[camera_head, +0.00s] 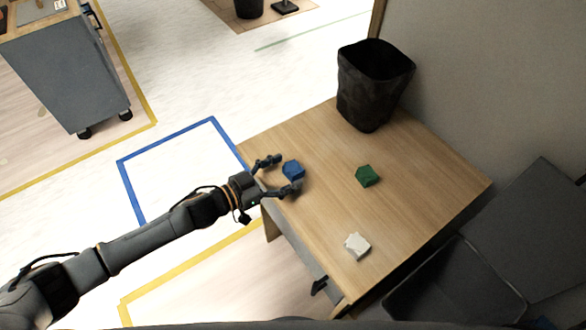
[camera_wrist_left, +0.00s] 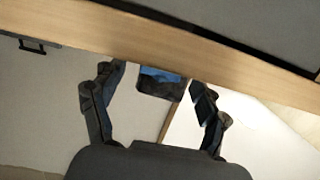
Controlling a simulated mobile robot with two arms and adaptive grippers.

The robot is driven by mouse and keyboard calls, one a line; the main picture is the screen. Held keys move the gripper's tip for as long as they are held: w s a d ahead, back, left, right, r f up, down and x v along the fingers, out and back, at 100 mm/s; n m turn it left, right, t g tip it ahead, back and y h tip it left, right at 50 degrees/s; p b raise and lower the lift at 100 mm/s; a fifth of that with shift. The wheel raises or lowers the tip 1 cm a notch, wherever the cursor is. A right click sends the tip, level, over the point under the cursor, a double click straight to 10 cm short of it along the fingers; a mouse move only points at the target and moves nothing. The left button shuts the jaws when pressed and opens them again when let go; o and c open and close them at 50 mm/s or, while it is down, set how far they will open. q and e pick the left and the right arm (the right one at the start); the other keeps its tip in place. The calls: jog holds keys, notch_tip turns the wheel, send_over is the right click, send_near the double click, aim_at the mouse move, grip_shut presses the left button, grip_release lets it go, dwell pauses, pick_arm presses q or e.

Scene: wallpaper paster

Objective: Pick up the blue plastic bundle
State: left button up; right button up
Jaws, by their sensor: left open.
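The blue plastic bundle (camera_head: 293,170) is a small block on the wooden table (camera_head: 430,180), near its left edge. My left gripper (camera_head: 284,174) is open, with one finger on either side of the bundle. In the left wrist view the bundle (camera_wrist_left: 162,83) shows dark with a blue patch, between the two spread fingers of the gripper (camera_wrist_left: 160,85). I cannot tell whether either finger touches it. My right gripper is in neither view.
A green block (camera_head: 367,176) and a white block (camera_head: 357,246) lie further right on the table. A black bin (camera_head: 372,85) stands at the table's back. A grey wheeled cabinet (camera_head: 65,75) stands at upper left. Bare tabletop separates the blocks.

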aim_at(286, 172)
pick_arm(q)
jog(key=shift+x, duration=1.55)
jog(key=shift+s, duration=0.1)
jog(key=c, duration=1)
